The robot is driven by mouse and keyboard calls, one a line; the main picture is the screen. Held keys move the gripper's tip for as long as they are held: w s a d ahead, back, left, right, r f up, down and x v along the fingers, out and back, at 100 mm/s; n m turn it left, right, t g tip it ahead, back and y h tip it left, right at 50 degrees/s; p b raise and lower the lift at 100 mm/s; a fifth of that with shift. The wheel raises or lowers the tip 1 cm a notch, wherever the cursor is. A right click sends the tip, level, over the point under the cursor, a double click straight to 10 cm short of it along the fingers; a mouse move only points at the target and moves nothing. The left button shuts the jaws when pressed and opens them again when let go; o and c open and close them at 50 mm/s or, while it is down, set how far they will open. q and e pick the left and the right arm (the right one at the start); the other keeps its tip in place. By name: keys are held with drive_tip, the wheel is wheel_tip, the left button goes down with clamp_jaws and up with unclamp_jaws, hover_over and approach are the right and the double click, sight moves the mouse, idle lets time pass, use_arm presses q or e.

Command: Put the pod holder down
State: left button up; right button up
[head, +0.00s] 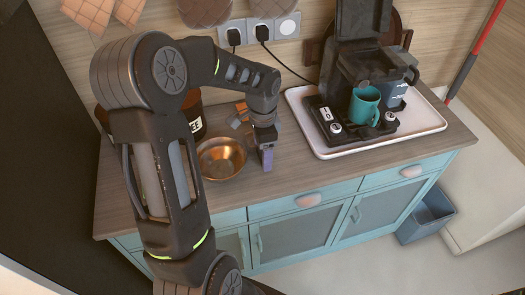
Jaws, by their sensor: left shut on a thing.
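My left gripper (264,139) points down over the wooden counter, just right of a copper bowl (221,158). It is shut on a small grey-purple piece (267,159), which appears to be the pod holder. It is small and partly hidden by the fingers, and I cannot tell whether its lower end touches the counter. The black coffee machine (350,68) stands with its lid raised on a white tray (424,120) to the right. A teal mug (363,107) stands at its front. My right gripper is not in view.
A dark canister (195,117) stands behind the bowl, partly behind my left arm. Small brown and grey blocks (241,112) are close behind the gripper. Bare counter lies in front of the bowl and between gripper and tray. The counter's front edge (300,187) is near.

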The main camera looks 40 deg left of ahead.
use_arm(q)
drive_tip(key=shift+f, duration=0.25)
drive_tip(key=shift+f, duration=0.2)
drive_tip(key=o, duration=1.4)
drive_tip(key=shift+r, duration=0.15)
wheel_tip(320, 180, up, 12)
drive_tip(key=b, duration=0.1)
drive_tip(key=shift+o, duration=0.5)
